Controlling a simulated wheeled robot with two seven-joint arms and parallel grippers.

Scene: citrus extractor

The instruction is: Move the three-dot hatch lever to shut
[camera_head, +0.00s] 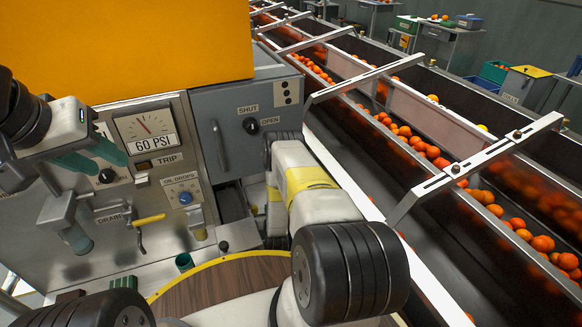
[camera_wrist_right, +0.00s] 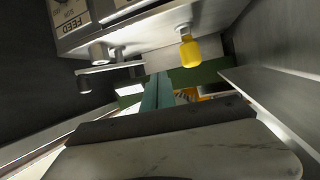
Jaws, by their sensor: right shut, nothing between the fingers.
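The three-dot plate (camera_head: 287,92) is on a grey hatch panel (camera_head: 232,95) in the head view. Beside it are the labels SHUT (camera_head: 248,109) and OPEN (camera_head: 270,121). A dark round knob (camera_head: 250,126) sits just below SHUT and left of OPEN; I cannot tell which way its lever points. My right arm covers the panel's lower right, hiding my right gripper in the head view. In the right wrist view my right gripper (camera_wrist_right: 150,95) is shut and empty, its green fingers together. My left gripper (camera_head: 92,157) is open, its green fingers apart in front of the gauge panel.
A pressure gauge (camera_head: 146,131), a yellow drain handle (camera_head: 150,219) and a blue knob (camera_head: 185,198) are on the left panel. A conveyor (camera_head: 352,150) with oranges runs at right. The right wrist view shows a yellow knob (camera_wrist_right: 189,51) and a FEED label (camera_wrist_right: 72,24).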

